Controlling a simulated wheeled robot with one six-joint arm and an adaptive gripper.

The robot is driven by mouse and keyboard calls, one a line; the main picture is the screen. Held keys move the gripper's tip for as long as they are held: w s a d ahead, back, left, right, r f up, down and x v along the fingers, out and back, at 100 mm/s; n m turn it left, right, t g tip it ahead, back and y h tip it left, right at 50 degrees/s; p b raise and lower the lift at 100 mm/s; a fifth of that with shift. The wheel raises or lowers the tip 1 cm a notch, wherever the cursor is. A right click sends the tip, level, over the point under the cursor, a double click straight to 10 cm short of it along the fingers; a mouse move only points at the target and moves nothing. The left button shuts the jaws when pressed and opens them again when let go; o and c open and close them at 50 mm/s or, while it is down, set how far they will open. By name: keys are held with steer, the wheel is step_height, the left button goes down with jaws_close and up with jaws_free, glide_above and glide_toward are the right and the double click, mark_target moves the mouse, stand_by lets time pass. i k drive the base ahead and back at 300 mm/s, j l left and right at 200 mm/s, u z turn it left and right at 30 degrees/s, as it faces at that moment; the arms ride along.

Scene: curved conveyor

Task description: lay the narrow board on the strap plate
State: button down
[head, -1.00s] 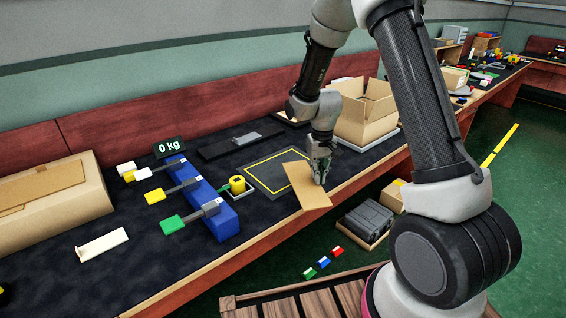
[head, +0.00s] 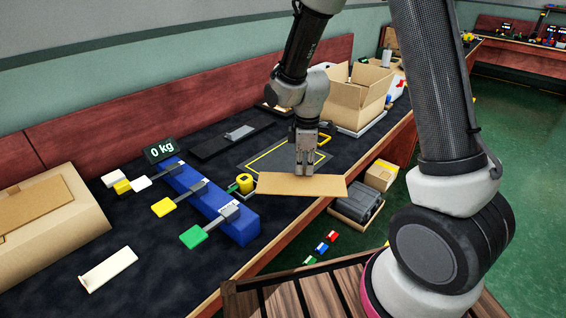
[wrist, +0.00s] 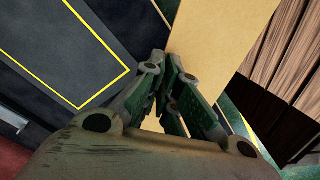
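The narrow board (head: 300,186), a flat tan panel, is at my gripper (head: 304,170) near the table's front edge. The fingers are close together on the board's edge. In the wrist view the board (wrist: 215,45) stretches away from the fingertips (wrist: 165,65). A dark plate with a yellow outline (head: 283,157) lies behind the board, partly hidden by my gripper; it also shows in the wrist view (wrist: 60,55). A long black plate with a grey piece (head: 232,138) lies further back. I cannot tell which of them is the strap plate.
A blue block with coloured paddles (head: 217,205) and a yellow roll (head: 245,183) stand left of the board. An open carton (head: 358,97) is behind on the right. A large cardboard box (head: 55,215) is at far left. A grey case (head: 357,205) is below the table edge.

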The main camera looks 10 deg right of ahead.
mark_target(285, 162)
steer(key=i+l+u, duration=0.3)
steer(key=l, duration=0.3)
steer(key=i+l+u, duration=0.2)
steer(key=l, duration=0.15)
steer(key=i+l+u, duration=0.15)
steer(key=l, duration=0.2)
steer(key=l+u, duration=0.15)
steer(key=l, duration=0.2)
steer(key=i, duration=0.05)
